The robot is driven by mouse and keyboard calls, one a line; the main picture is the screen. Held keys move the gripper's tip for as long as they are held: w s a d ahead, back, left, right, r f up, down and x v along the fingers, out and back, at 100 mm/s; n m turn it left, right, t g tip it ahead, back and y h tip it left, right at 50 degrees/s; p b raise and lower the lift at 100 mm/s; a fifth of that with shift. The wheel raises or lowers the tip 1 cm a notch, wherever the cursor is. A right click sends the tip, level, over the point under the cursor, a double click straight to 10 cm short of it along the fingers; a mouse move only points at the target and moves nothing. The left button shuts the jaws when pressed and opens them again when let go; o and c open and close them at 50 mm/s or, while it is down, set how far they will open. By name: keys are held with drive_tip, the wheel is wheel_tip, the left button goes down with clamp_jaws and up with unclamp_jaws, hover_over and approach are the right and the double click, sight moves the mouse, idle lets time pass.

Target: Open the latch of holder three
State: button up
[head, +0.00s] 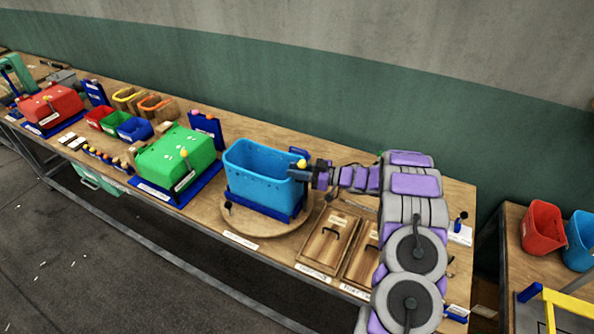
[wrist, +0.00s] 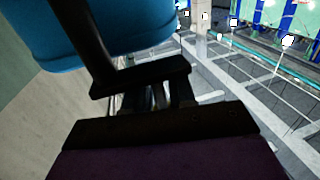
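A light-blue bin (head: 262,172) sits in a dark-blue holder (head: 262,203) on a round wooden turntable (head: 232,222). A yellow knob (head: 302,164) stands at the holder's back right. A dark knob (head: 228,205) is at its front left. My gripper (head: 304,174) is at the bin's right side, right by the yellow knob; I cannot tell whether they touch. In the wrist view the blue bin (wrist: 140,25) fills the upper left, close to my dark gripper parts (wrist: 140,78). No knob shows there, and the jaw opening is unclear.
A green box (head: 175,158) in a blue holder stands left of the turntable, with a red box (head: 52,105) farther left. Two wooden panels with handles (head: 330,240) lie right of the turntable, under my arm. A green wall (head: 300,90) runs behind the bench.

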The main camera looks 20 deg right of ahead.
drive_tip(key=shift+o, duration=1)
drive_tip(key=v, duration=1.7)
drive_tip(key=shift+d, duration=0.25)
drive_tip(key=shift+w, duration=0.1)
